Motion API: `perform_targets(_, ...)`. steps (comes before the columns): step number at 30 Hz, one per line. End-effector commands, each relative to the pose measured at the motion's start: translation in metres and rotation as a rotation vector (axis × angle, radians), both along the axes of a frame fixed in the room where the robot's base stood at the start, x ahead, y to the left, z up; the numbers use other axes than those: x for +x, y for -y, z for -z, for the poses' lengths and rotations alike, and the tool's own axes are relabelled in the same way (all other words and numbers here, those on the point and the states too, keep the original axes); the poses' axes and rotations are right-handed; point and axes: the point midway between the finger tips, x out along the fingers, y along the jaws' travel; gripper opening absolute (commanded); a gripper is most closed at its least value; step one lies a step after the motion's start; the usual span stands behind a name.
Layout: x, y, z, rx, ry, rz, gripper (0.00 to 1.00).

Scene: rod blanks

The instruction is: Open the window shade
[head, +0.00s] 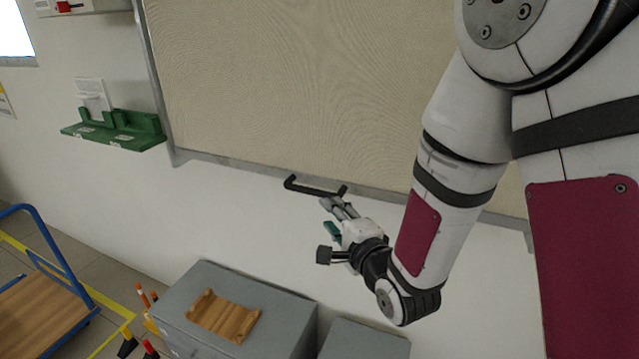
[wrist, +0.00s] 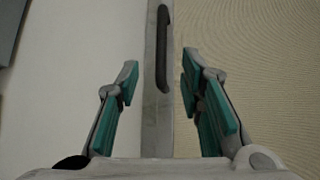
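The window shade (head: 300,80) is a large beige textured panel. It is down, with a grey rail (head: 230,166) along its lower edge. A black bar handle (head: 315,189) sits on that rail; it also shows in the wrist view (wrist: 163,50), upright near the top. My gripper (head: 333,212) is at the right end of the handle in the head view and overlaps it there. In the wrist view my gripper (wrist: 158,85) is open, its teal-padded fingers wide apart. The handle lies ahead, between the lines of the fingers, with nothing held. I cannot tell whether a finger touches it.
Grey cabinets (head: 265,290) stand below, one with a wooden tray (head: 223,316) on top. A green wall shelf (head: 115,130) is left of the shade. A blue-framed cart (head: 50,285) stands at lower left. The white wall (head: 225,215) under the shade is clear.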

Motion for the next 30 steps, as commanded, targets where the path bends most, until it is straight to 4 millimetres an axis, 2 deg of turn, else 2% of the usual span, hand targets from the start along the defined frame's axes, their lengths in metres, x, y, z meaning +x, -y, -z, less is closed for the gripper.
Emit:
perform_targets(4, 0.005, -0.005, 0.001, 0.023, 0.003, -0.003, 0.35)
perform_targets(7, 0.015, -0.010, 0.002, 0.022, 0.004, -0.003, 0.35)
perform_targets(21, 0.095, -0.048, 0.015, 0.020, 0.005, -0.003, 0.35)
perform_targets(30, 0.121, -0.060, 0.018, 0.020, 0.004, -0.001, 0.35)
